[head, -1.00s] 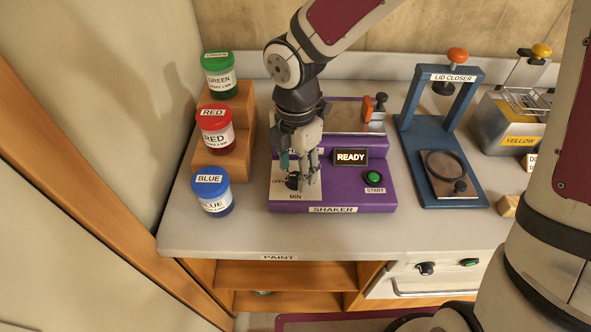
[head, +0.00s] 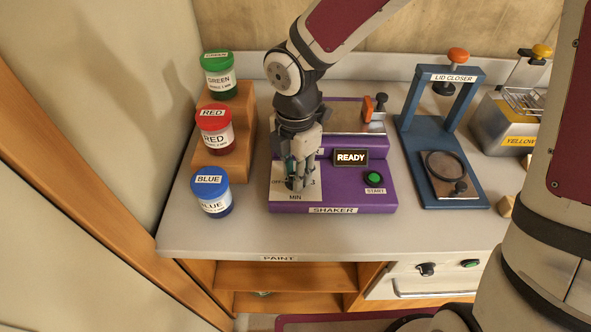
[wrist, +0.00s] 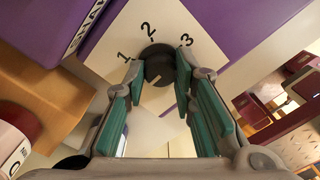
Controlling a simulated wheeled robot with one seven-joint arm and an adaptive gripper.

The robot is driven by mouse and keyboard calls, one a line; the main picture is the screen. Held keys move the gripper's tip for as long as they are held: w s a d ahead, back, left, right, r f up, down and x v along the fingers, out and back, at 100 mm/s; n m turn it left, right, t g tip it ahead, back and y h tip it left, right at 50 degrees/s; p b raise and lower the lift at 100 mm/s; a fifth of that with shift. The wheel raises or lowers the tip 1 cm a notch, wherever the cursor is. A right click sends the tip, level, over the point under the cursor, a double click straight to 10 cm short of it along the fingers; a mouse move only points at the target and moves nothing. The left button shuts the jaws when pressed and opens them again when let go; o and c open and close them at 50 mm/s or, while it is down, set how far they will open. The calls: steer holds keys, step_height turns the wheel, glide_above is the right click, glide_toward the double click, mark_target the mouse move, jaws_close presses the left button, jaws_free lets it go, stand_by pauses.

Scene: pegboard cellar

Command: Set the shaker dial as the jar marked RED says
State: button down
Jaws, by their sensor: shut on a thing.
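The purple shaker (head: 345,195) stands on the bench with its display reading READY. Its black dial (wrist: 158,62) sits on a white plate marked OFF, 1, 2 and 3 with MIN below. My gripper (head: 299,186) reaches down over the dial, its fingers shut on it from both sides. A short pale mark shows on the dial in the wrist view, but the setting is not clear. The jar marked RED (head: 215,130) has a red lid and stands on the wooden step between the green and blue jars. Its small print is too small to read.
The green jar (head: 219,75) stands behind on a higher step, the blue jar (head: 212,192) in front. A green START button (head: 374,178) is right of the dial. The blue lid closer (head: 450,195) stands farther right. The front bench strip is clear.

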steer(key=m, duration=0.6)
steer(key=shift+m, duration=0.4)
steer(key=m, duration=1.2)
steer(key=shift+m, duration=0.3)
steer(key=shift+m+p, duration=0.35)
steer(key=shift+m, duration=1.65)
steer(key=c, duration=1.3)
jaws_free()
